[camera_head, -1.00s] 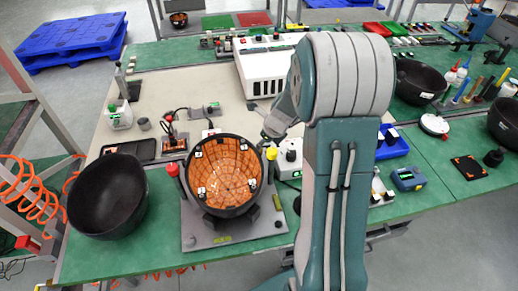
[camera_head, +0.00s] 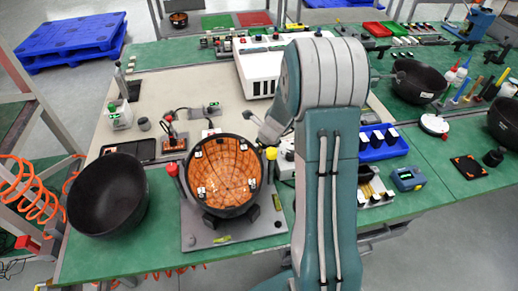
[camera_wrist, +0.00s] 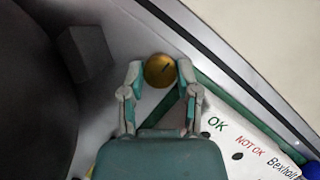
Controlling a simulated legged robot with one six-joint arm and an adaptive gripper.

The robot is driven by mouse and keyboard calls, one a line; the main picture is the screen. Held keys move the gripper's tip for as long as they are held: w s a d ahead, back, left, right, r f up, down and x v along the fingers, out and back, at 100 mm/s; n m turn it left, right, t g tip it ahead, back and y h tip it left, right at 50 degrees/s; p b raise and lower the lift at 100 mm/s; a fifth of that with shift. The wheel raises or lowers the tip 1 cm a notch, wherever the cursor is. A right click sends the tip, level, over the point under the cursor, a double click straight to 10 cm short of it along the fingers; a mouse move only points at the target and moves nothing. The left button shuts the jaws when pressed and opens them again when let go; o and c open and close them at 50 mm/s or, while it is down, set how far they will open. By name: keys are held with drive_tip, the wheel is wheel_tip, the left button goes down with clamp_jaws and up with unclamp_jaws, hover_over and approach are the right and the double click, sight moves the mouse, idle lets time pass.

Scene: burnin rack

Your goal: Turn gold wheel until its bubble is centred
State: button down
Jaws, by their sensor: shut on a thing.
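The gold wheel (camera_wrist: 160,71) is a small round brass-coloured knob with a dark slot or mark across its top, on the grey plate in the wrist view. My gripper (camera_wrist: 160,73) has one finger on each side of it and is shut on it.
A red-topped post (camera_head: 173,170) and a yellow-topped post (camera_head: 271,154) flank the bowl. A black bowl (camera_head: 107,195) stands to its left. In the wrist view a white "OK / NOT OK" panel (camera_wrist: 240,145) lies close to the right finger.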

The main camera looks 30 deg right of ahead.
drive_tip(key=n+y, duration=0.1)
drive_tip(key=n, duration=0.2)
drive_tip(key=n+g, duration=0.1)
drive_tip(key=n, duration=0.2)
drive_tip(key=shift+w+d+y, duration=0.1)
drive_tip(key=shift+d+y, duration=0.05)
drive_tip(key=shift+y, duration=0.25)
drive_tip(key=n+g, duration=0.1)
drive_tip(key=n, duration=0.2)
drive_tip(key=n+g, duration=0.1)
drive_tip(key=n, duration=0.2)
drive_tip(key=shift+w+n+g+y, duration=0.15)
drive_tip(key=shift+n+g+y, duration=0.25)
drive_tip(key=n+g, duration=0.1)
drive_tip(key=n, duration=0.2)
drive_tip(key=n+g, duration=0.1)
drive_tip(key=n, duration=0.2)
drive_tip(key=shift+w+h, duration=0.15)
drive_tip(key=shift+h, duration=0.15)
drive_tip(key=n+g, duration=0.1)
drive_tip(key=n, duration=0.2)
drive_tip(key=n+h, duration=0.1)
drive_tip(key=n, duration=0.1)
drive_tip(key=shift+w+n+g, duration=0.1)
drive_tip(key=shift+n+g, duration=0.3)
drive_tip(key=shift+r, duration=0.1)
drive_tip(key=c, duration=0.6)
unclamp_jaws()
